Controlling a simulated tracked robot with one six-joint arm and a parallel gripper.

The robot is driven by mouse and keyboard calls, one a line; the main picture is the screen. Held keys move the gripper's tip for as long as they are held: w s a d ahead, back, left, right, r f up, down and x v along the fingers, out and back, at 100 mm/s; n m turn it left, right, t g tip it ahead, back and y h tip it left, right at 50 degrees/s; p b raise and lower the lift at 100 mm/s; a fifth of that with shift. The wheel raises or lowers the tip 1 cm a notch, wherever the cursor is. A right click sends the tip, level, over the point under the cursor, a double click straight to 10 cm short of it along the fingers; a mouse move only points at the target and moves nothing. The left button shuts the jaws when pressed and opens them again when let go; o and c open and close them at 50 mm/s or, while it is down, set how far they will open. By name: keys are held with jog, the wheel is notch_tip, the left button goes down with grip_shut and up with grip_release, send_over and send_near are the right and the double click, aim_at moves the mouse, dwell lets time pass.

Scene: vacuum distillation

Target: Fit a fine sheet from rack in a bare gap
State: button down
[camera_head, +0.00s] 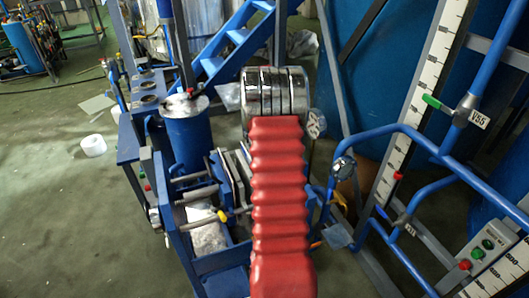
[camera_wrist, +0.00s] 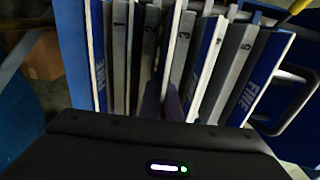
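In the wrist view, a row of upright grey plates (camera_wrist: 119,55) with number labels, including 1, 2 and 3, stands in front of my gripper (camera_wrist: 162,105). Blue sheets with white edges marked FINE stand among them: one at the left (camera_wrist: 98,65), one right of plate 3 (camera_wrist: 207,60) and one at the far right (camera_wrist: 262,80). A thin pale sheet edge (camera_wrist: 172,45) stands between plates 2 and 3. My dark fingers reach in there, low and in shadow, and I cannot tell if they hold that sheet. My gripper is hidden in the head view.
In the head view, a blue press frame (camera_head: 187,221) with springs is left of my red arm. A blue cylinder (camera_head: 190,138) stands behind it. Blue pipe rails (camera_head: 415,137) and a scale board are close on the right. The floor at left is mostly clear.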

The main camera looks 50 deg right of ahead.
jog(key=shift+s+a+f, duration=0.1)
jog(key=shift+a+f, duration=0.05)
jog(key=shift+f, duration=0.8)
jog(key=shift+s+a+f, duration=0.1)
jog(key=shift+a+f, duration=0.05)
jog(key=shift+f, duration=0.8)
jog(key=c, duration=2.5)
grip_release()
jog(key=o, duration=0.5)
jog(key=r, duration=0.2)
jog(key=w+r, duration=0.1)
jog(key=r, duration=0.3)
jog(key=shift+w+d+r, duration=0.3)
jog(key=shift+d+r, duration=0.1)
jog(key=shift+o, duration=0.4)
notch_tip(320, 180, up, 6)
jog(key=s, duration=0.2)
jog(key=shift+r, duration=0.25)
jog(key=shift+w+a+r, duration=0.2)
jog(key=shift+w+r, duration=0.35)
jog(key=shift+r, duration=0.2)
